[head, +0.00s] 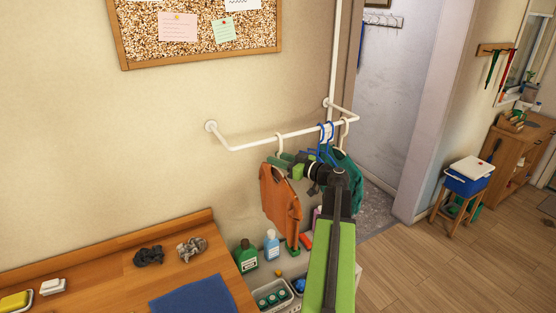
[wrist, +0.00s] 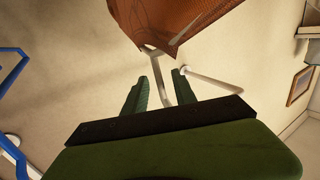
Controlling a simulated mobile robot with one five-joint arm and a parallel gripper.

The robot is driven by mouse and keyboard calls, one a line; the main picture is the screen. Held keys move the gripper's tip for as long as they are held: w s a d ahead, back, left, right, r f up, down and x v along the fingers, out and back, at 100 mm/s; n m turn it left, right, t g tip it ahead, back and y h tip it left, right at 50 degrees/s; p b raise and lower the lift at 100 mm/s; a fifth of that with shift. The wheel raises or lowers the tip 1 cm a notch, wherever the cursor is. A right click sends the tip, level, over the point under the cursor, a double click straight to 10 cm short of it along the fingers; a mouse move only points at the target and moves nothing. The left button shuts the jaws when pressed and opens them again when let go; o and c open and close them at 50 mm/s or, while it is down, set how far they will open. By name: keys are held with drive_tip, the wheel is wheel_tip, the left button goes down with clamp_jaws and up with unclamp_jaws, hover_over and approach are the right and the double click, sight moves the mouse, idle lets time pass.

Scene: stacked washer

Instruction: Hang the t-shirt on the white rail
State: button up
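The orange t-shirt (head: 279,193) hangs upright on a white hanger (head: 280,143). The hanger's hook appears to be over the white rail (head: 255,142), left of the other hangers; the exact contact is too small to tell. My gripper (head: 285,158) is at the hanger's neck, just below the rail. In the wrist view the green fingers (wrist: 157,88) stand apart, with the white hanger stem between them and a gap showing. The t-shirt (wrist: 178,22) fills the top there, and a white rod of the rail (wrist: 212,83) shows at the right.
A teal garment (head: 347,167) and blue hangers (head: 326,140) are on the rail just right of my gripper. A wooden counter (head: 120,275) and a shelf with bottles, such as the green one (head: 246,256), stand below. Open floor (head: 430,265) lies right.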

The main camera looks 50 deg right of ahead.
drive_tip(key=shift+s, duration=0.15)
drive_tip(key=s+d, duration=0.2)
drive_tip(key=s, duration=1.5)
drive_tip(key=shift+r+p, duration=0.35)
drive_tip(key=shift+d, duration=0.1)
